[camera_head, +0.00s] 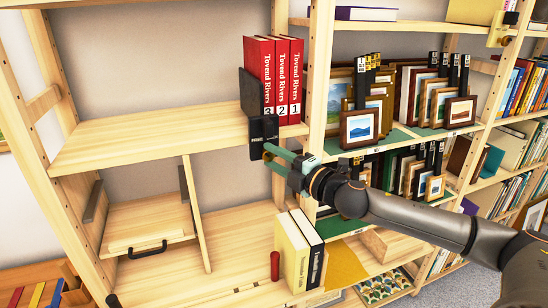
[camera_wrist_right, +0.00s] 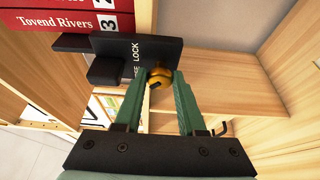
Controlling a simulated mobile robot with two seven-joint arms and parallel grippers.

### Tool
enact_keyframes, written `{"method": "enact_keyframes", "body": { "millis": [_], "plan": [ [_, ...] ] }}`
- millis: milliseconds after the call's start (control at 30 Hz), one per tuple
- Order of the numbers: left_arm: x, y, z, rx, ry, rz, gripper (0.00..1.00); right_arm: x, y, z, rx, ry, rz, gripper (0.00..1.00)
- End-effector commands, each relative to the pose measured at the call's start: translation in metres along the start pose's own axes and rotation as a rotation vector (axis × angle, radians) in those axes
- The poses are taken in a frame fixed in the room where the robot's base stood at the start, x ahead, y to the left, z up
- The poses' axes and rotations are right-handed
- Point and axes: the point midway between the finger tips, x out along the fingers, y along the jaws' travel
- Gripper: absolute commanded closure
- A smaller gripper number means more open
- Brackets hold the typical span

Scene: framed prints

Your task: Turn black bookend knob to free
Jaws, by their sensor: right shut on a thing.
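The black bookend (camera_head: 251,95) stands on the upper shelf against the left side of three red books (camera_head: 275,75). Its black lock plate (camera_head: 263,131) hangs at the shelf's front edge. In the right wrist view the plate (camera_wrist_right: 140,50) reads "LOCK", with a partly hidden word ending in "E" beside it. A brass-coloured knob (camera_wrist_right: 160,78) sits on the plate. My right gripper (camera_wrist_right: 161,79) has its green fingertips shut on the knob from both sides. The knob's setting is hard to tell. My left gripper is not in view.
The shelf left of the bookend is bare wood (camera_head: 150,135). A wooden upright (camera_head: 319,75) stands right of the red books. Framed prints (camera_head: 361,127) fill the bay to the right. Below my gripper, a cream book (camera_head: 292,250) and a dark red cylinder (camera_head: 275,266) stand on the lower shelf.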

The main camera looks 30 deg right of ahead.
Motion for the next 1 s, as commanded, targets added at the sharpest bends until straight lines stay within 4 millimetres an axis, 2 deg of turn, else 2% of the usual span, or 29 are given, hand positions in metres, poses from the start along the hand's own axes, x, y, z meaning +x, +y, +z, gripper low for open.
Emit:
{"method": "enact_keyframes", "body": {
  "millis": [467, 500, 767, 1000],
  "plan": [
    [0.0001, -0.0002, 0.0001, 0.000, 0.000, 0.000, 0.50, 0.0000, -0.0002, -0.0004, -0.015, 0.001, -0.007, 1.00],
    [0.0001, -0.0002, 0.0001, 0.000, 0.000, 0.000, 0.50, 0.0000, -0.0002, -0.0004, -0.015, 0.001, -0.006, 0.60],
    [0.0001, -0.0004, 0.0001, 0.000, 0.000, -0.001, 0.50, 0.0000, -0.0001, -0.0003, -0.014, 0.000, -0.006, 0.31],
    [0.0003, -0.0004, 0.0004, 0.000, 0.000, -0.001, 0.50, -0.0002, -0.0002, -0.0002, -0.013, 0.000, -0.006, 0.31]
  ]
}}
